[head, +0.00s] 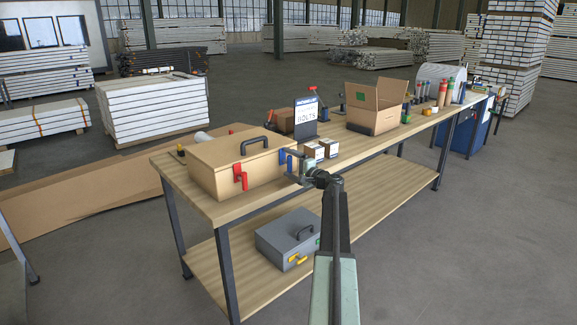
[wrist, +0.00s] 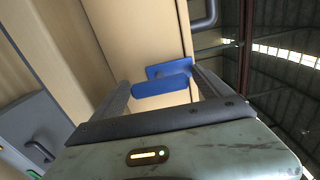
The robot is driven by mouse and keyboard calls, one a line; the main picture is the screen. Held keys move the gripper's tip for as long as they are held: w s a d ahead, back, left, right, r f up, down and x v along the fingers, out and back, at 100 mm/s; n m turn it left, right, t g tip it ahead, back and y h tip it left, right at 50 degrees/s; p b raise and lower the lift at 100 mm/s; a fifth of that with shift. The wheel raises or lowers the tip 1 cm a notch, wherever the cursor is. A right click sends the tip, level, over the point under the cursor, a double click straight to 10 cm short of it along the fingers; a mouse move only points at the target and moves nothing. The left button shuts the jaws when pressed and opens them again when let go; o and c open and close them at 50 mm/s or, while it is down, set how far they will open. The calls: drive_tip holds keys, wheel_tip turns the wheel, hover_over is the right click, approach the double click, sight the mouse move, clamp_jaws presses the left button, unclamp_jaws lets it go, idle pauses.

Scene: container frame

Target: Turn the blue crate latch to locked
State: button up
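The tan crate (head: 215,170) stands on the near end of the workbench, lid closed. Its blue latch (head: 283,157) is on the front face, near the right corner; in the head view its handle hangs roughly downward, partly behind my gripper (head: 298,163). In the wrist view the blue latch (wrist: 163,82) shows a plate and a handle between the two fingers of my gripper (wrist: 160,80). The fingers are spread apart, one at each end of the handle. I cannot tell whether they touch it.
A red latch (head: 240,177) is on the crate's front left, and a dark carry handle (head: 257,145) is on its lid. A grey toolbox (head: 288,237) is on the lower shelf.

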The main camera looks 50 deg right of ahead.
drive_tip(key=shift+s, duration=0.1)
drive_tip(key=shift+s, duration=0.1)
drive_tip(key=s, duration=0.7)
drive_tip(key=shift+s+a, duration=0.25)
drive_tip(key=shift+a, duration=0.05)
